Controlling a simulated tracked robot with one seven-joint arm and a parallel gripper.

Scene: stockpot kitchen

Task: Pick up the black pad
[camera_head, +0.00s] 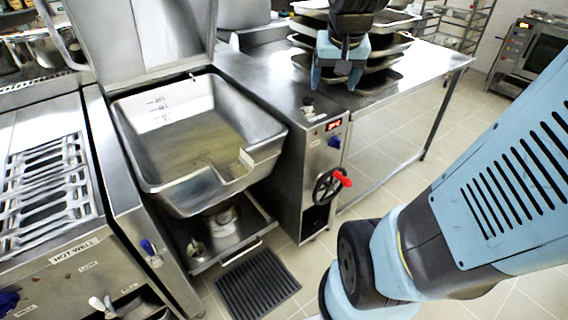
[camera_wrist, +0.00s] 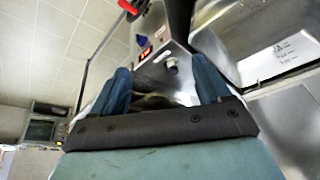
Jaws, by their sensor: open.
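My gripper (camera_head: 336,80) points down over the steel counter, in front of a stack of trays. Its two blue fingers are apart in the wrist view (camera_wrist: 163,85), and nothing is clearly held between them. A dark flat patch (camera_wrist: 152,101) shows between the fingers near the palm; I cannot tell whether it is a pad or part of a tray. A small black knob-like piece (camera_head: 307,104) stands on the counter to the left of the gripper. A black ribbed mat (camera_head: 257,284) lies on the floor. I cannot tell for certain which of these is the black pad.
A large open tilting pan (camera_head: 272,136) stands left of the counter. Stacked trays (camera_head: 385,78) sit behind and around the gripper. A red-handled wheel (camera_head: 331,184) sticks out from the cabinet front. The counter (camera_head: 425,62) is bare toward the right.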

